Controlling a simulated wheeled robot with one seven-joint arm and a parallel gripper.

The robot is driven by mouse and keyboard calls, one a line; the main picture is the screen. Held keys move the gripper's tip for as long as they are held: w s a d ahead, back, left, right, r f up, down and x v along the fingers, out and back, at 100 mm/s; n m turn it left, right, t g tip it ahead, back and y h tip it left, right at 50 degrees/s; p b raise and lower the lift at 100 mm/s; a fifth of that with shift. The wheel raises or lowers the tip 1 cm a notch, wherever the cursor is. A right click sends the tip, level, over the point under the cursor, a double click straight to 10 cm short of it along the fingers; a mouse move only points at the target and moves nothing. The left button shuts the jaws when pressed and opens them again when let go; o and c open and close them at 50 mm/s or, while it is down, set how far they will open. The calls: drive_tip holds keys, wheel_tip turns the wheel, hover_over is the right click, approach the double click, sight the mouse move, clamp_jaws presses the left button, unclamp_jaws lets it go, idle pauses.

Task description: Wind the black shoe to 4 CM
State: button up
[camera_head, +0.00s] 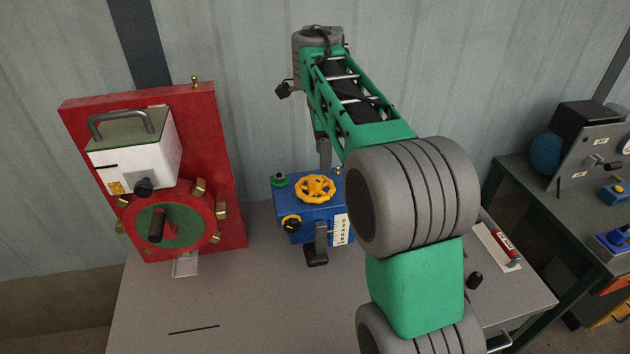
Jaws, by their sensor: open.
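A blue box (308,212) stands on the grey bench against the wall. A yellow spoked handwheel (314,188) lies flat on its top. The black shoe (316,254) is low on the box's front, at the foot of a dark upright slide. A white scale (340,230) is beside the slide; its marks are too small to read. My gripper (324,155) points down just behind the handwheel, mostly hidden by my green forearm. It is open, and I see no contact with the wheel.
A red panel (225,165) with a white box (150,155) and a round green-centred fitting stands at left. A red cylinder (503,240) lies on a white strip at right. A second bench (550,215) holds more devices. The bench front is mostly clear.

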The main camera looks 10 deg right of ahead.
sight(315, 179)
drive_tip(key=w+f+m, duration=0.1)
drive_tip(key=w+a+f+m, duration=0.1)
drive_tip(key=w+m, duration=0.1)
drive_tip(key=shift+w+a+f, duration=0.1)
wheel_tip(315, 179, down, 8)
drive_tip(key=b, duration=0.8)
drive_tip(key=shift+r, duration=0.3)
clamp_jaws()
